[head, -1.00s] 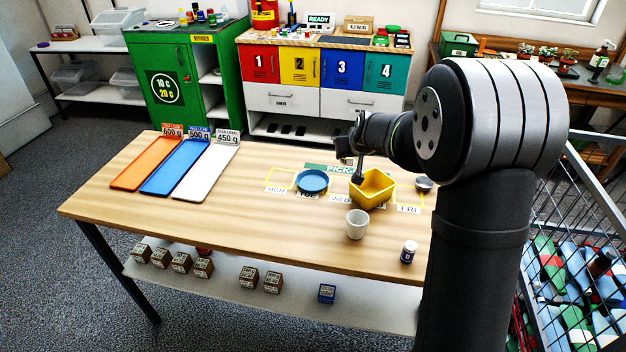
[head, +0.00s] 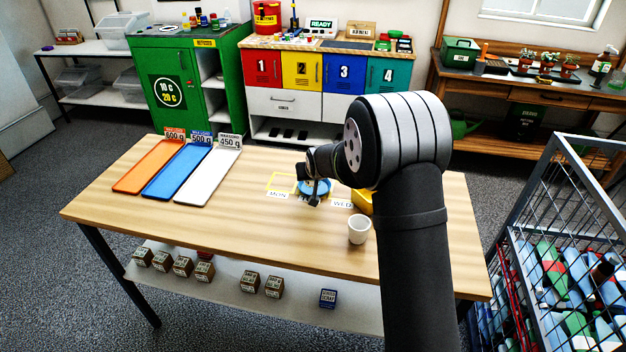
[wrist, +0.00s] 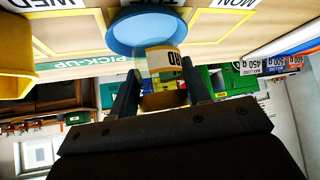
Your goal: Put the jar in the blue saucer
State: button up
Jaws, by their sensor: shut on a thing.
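The blue saucer (head: 316,184) lies on the wooden table, on the day-marked area; in the head view my gripper (head: 313,197) is over it and partly covers it. In the wrist view, my gripper (wrist: 160,88) is shut on the jar (wrist: 164,62), which has a white and yellow label with dark letters. The jar overlaps the edge of the saucer (wrist: 147,30) there; I cannot tell whether they touch. In the head view the jar cannot be made out behind my gripper.
A yellow bowl (head: 362,200) stands right of the saucer, partly behind my arm. A white cup (head: 359,230) stands in front of it. Orange, blue and white trays (head: 207,176) lie at the table's left. The front left of the table is clear.

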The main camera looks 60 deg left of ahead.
jog(key=shift+f, duration=0.8)
jog(key=shift+f, duration=0.1)
jog(key=shift+f, duration=0.4)
jog(key=o, duration=1.1)
jog(key=shift+r, duration=0.25)
jog(key=v, duration=1.2)
jog(key=shift+r, duration=0.25)
